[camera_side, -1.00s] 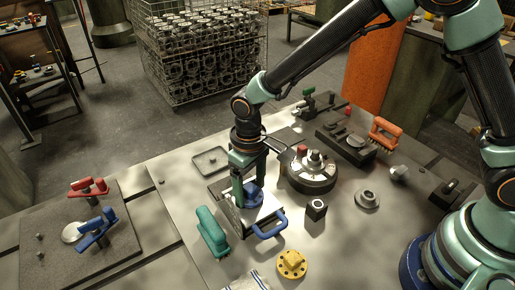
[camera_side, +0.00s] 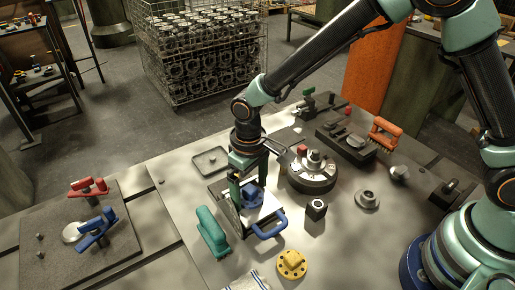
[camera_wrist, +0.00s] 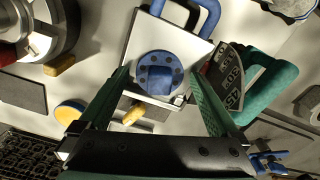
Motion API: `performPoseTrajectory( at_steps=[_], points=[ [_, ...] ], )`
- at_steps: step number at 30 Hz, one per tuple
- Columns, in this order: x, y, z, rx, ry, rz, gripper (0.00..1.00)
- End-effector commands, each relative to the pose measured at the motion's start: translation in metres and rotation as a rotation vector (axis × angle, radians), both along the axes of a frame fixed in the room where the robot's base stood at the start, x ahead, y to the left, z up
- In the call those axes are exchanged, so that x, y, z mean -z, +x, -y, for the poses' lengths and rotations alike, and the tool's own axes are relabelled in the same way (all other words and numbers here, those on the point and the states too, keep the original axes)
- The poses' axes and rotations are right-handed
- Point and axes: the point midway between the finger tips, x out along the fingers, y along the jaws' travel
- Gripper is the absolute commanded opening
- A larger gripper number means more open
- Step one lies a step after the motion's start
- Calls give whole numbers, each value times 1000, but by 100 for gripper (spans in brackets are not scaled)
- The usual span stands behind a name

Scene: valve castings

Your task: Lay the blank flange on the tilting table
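The blank flange (camera_side: 255,198) is a blue disc with bolt holes and a raised middle. It lies on the pale plate of the tilting table (camera_side: 270,208), which has a blue loop handle. In the wrist view the flange (camera_wrist: 160,62) sits near the lower part of the plate (camera_wrist: 193,47), apparently flat against it. My gripper (camera_side: 248,190) is over the table. In the wrist view its green fingers (camera_wrist: 160,77) stand apart on either side of the flange, with gaps showing. My fingers hide part of the flange in the side view.
A green-handled block (camera_side: 212,232) stands close left of the tilting table. A round dark fixture (camera_side: 312,171) is behind right, a small black block (camera_side: 317,209) right, and a yellow flange (camera_side: 291,264) in front. A shallow tray (camera_side: 210,160) lies behind left.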

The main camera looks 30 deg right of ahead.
Motion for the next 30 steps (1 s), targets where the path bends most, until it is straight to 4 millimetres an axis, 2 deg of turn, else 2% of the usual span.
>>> performPoseTrajectory(
  at_steps=[5,8,11,21,25,30],
  points=[
    [-1,0,1,1,0,0,100],
    [-8,0,0,1,0,1,100],
    [-22,1,0,0,2,4,100],
    [-90,1,0,0,2,4,100],
    [-108,1,0,0,2,4,100],
    [-120,0,0,0,0,1,100]
  ],
)
